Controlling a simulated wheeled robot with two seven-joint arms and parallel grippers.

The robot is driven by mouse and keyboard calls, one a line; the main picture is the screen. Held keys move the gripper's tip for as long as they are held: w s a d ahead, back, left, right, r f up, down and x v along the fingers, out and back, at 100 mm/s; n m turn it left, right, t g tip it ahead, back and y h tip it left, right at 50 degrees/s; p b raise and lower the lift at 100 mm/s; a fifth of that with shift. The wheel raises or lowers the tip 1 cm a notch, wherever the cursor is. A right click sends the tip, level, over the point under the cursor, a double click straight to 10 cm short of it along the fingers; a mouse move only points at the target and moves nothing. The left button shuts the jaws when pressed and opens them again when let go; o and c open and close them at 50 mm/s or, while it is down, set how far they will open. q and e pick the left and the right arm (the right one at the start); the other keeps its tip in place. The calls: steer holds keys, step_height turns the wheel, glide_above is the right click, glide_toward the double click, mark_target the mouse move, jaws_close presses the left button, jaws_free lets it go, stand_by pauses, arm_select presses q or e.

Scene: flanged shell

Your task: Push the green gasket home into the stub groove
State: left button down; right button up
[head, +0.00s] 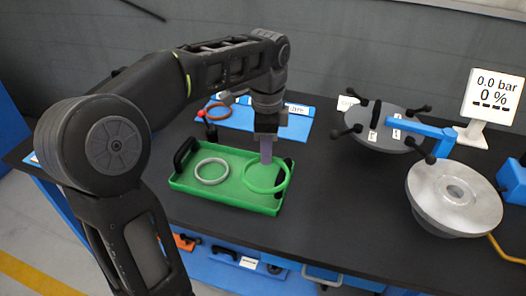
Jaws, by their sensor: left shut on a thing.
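The green gasket (287,178) is a thin ring at the right end of the green tray. My left gripper (266,160) points down and is shut on the far side of the gasket's rim. The ring appears over the tray; I cannot tell whether it still touches the tray floor. The stub (428,206) is a round, pale metal flange with a central bore, on the right side of the table, well apart from the gasket. Its groove is too small to make out. My right gripper is not in view.
The green tray (216,200) has black handles and holds a pale grey ring (199,176). A grey lid (372,141) with black knobs hangs on a blue arm (442,142) behind the stub. A blue mat (297,127) bears a brown ring (218,104). The table between tray and stub is clear.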

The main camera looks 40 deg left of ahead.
arm_select(q)
steer(key=w+d+f+n, duration=0.2)
steer(key=d+f+n, duration=0.1)
steer(key=d+f, duration=0.1)
steer(key=w+d+f+n, duration=0.3)
steer(key=d+f+n, duration=0.1)
steer(key=f, duration=0.1)
steer(key=w+d+f+n, duration=0.2)
steer(key=d+f+n, duration=0.2)
steer(key=d, duration=0.1)
steer(key=shift+w+d+f, duration=0.1)
steer(key=shift+w+f, duration=0.3)
